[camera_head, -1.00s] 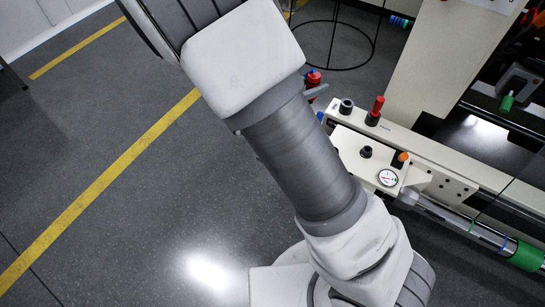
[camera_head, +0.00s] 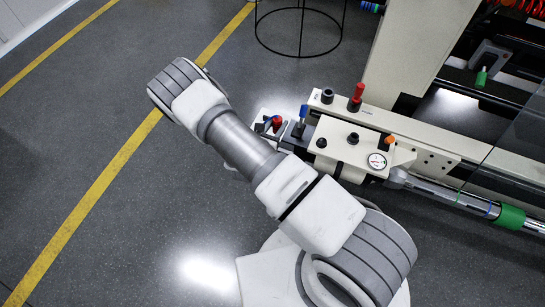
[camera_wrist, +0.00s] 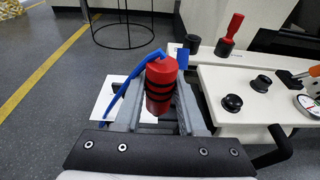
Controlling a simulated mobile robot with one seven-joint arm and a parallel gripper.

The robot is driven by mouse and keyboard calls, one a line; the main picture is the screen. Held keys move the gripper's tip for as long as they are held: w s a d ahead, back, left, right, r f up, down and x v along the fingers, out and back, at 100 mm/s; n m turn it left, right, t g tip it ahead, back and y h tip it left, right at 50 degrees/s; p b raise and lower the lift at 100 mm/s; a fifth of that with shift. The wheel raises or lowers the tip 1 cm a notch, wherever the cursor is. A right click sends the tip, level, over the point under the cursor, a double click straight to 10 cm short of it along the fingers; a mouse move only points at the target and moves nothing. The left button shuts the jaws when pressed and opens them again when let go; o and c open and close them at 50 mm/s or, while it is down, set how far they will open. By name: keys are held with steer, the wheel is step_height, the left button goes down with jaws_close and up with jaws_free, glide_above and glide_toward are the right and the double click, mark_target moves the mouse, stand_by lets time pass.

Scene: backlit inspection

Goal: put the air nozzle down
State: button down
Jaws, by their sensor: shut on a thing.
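The air nozzle appears as a red cylinder with black bands (camera_wrist: 160,88) and a curved blue part on its left. My gripper (camera_wrist: 157,82) is shut on it, with one grey finger on each side. In the head view the nozzle (camera_head: 277,123) shows as a small red and blue shape at the left end of the bench. A white plate (camera_wrist: 108,92) lies below and behind it in the wrist view. The nozzle's lower end is hidden by my gripper, so I cannot tell whether it touches the plate.
A blue-handled tool (camera_head: 303,112) and a red-handled tool (camera_head: 357,92) stand upright close by. A wire ring stand (camera_head: 300,45) is on the floor behind.

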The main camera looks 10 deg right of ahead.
steer(key=shift+s+d+f+b, duration=0.25)
steer(key=shift+f+b, duration=0.4)
steer(key=shift+f, duration=1.8)
steer(key=shift+s+f+b, duration=0.3)
steer(key=shift+f+b, duration=0.35)
steer(key=shift+f, duration=1.85)
steer(key=shift+s+d+f+b, duration=0.25)
steer(key=shift+f+b, duration=0.4)
steer(key=shift+f, duration=1.8)
steer(key=shift+c, duration=2.4)
jaws_free()
steer(key=shift+a, duration=0.1)
